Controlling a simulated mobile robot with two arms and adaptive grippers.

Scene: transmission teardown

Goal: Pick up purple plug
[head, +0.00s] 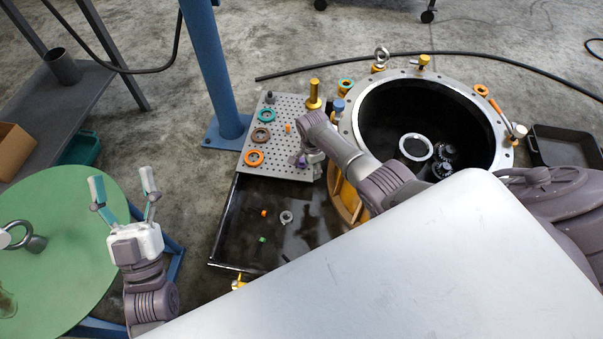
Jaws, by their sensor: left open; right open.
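A small purple piece (301,160), which looks like the purple plug, shows on the perforated grey plate (284,108) near its lower right. My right gripper (308,167) is right at it, reaching down over the plate's right edge. Its fingers are small and partly hidden by my own wrist, and I cannot tell whether they touch the plug. My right gripper is open. My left gripper (123,185) is open and empty, fingers pointing up the picture, over the right side of the green round table (62,285).
Teal, brown and orange rings (253,158) lie on the plate, with a gold post (313,94) at its upper right. The large round housing (352,133) stands to the right. A dark tray (229,225) with small parts lies below; a blue column (211,70) stands left.

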